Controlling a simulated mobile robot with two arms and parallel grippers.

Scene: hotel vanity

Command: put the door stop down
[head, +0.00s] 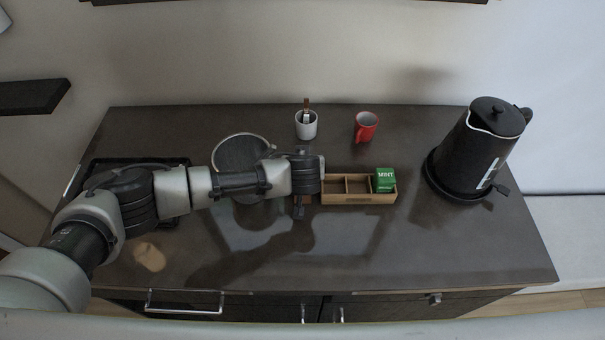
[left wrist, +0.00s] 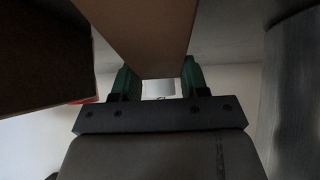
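My left arm reaches in from the left over the vanity top, and its left gripper (head: 300,207) points down beside the left end of the wooden tea box. In the left wrist view the two green-edged fingers (left wrist: 158,80) stand on either side of a tan block (left wrist: 140,28), which I take to be the door stop. The fingers appear shut on it. In the head view the gripper mostly hides it, and I cannot tell whether it touches the vanity top. My right gripper is not in view.
The wooden tea box (head: 358,199) holds a green mint packet (head: 385,180). Behind stand a white cup (head: 306,128) and a red mug (head: 366,127). A black kettle (head: 478,150) is at right, a round grey item (head: 242,150) behind my arm. The front middle of the vanity top (head: 400,255) is clear.

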